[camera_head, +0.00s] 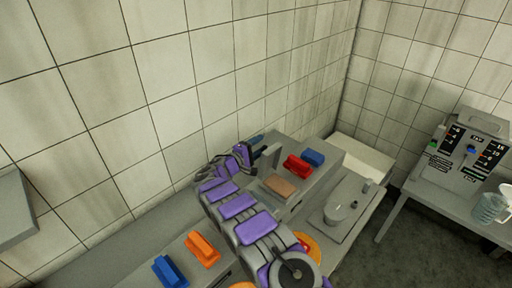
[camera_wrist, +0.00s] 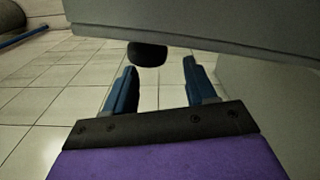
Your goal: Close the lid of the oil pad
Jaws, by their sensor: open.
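The oil pad shows in the head view as a brown pad (camera_head: 281,186) in the top of a grey counter unit. A grey upright plate that looks like its raised lid (camera_head: 268,160) stands at the pad's back edge. My gripper (camera_head: 256,141) is on the wall side of this plate, close to it; contact cannot be told. In the wrist view my gripper (camera_wrist: 160,82) has its two blue fingers apart with nothing between them. A large grey panel (camera_wrist: 230,38), perhaps the lid, crosses the top of that view. A dark rounded knob-like thing (camera_wrist: 147,54) is beyond the fingertips.
Red (camera_head: 297,165) and blue (camera_head: 313,157) blocks sit on the unit behind the pad. Orange (camera_head: 202,249) and blue (camera_head: 170,271) blocks sit nearer. The tiled wall (camera_head: 190,100) runs close behind my arm. A side table (camera_head: 440,200) with a control box stands right.

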